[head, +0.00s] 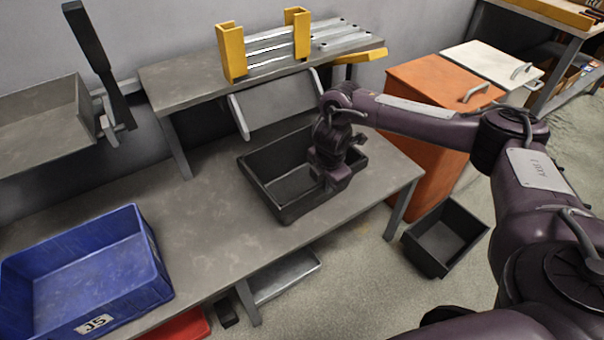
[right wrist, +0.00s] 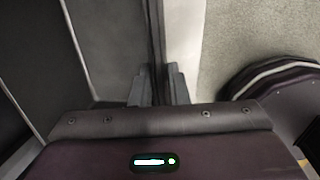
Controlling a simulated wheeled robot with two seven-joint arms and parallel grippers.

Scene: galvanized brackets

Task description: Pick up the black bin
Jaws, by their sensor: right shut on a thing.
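The black bin (head: 262,166) sits on the grey workbench, open side up, and looks empty. My right gripper (head: 330,186) reaches down over its right-hand side and is shut on the bin's wall. In the right wrist view the two fingertips (right wrist: 158,88) stand on either side of the thin wall of the bin (right wrist: 154,35), with the bin's inside to the left. My right wrist hides part of the bin's right end in the head view. My left gripper is not in view.
A blue crate (head: 150,262) stands on the workbench (head: 205,245) at left. A raised shelf (head: 190,82) with a yellow-ended rack (head: 232,52) is behind the bin. A second black bin (head: 446,238) stands on the floor at right, near an orange cabinet (head: 425,120).

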